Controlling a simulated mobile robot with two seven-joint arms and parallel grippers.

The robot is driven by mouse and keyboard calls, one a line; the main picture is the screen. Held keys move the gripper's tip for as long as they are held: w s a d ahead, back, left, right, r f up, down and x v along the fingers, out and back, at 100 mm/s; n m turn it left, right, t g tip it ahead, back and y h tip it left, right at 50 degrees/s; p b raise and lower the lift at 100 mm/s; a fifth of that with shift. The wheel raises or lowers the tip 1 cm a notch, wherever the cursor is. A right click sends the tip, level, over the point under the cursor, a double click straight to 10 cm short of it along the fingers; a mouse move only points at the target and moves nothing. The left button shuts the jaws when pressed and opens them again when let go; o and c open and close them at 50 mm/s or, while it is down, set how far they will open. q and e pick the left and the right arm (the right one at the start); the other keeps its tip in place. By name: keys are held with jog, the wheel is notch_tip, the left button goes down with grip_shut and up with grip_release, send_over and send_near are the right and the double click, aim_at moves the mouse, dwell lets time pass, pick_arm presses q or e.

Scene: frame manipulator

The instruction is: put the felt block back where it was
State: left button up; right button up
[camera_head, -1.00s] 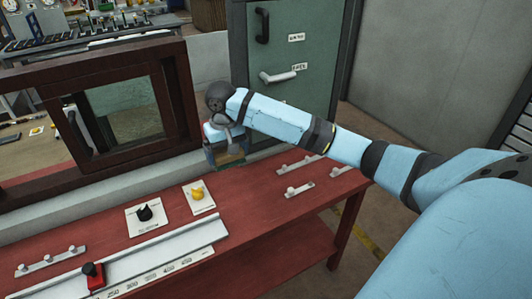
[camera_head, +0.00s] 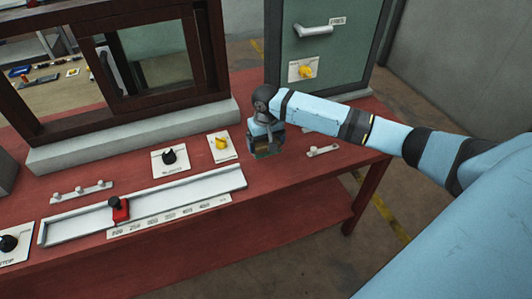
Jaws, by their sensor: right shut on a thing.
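My right gripper (camera_head: 265,150) points down over the red table, just right of the yellow knob. It is shut on a small block that is mostly hidden by the fingers. I take this for the felt block, as no other such block shows, but its surface cannot be made out. Whether it touches the table cannot be told. My left gripper is not in view.
The red table (camera_head: 205,265) carries a yellow knob (camera_head: 221,143), a black knob (camera_head: 170,157), a slide rail with a red slider (camera_head: 120,209), and pegged strips (camera_head: 323,151). A dark window frame (camera_head: 213,50) and green cabinet (camera_head: 355,65) stand behind.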

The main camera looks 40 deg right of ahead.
aim_at(266, 161)
jog(key=shift+f, duration=2.55)
jog(key=shift+f, duration=0.1)
jog(key=o, duration=0.5)
notch_tip(266, 161, up, 12)
jog(key=shift+r, duration=0.2)
jog(key=shift+s+a+f, duration=0.1)
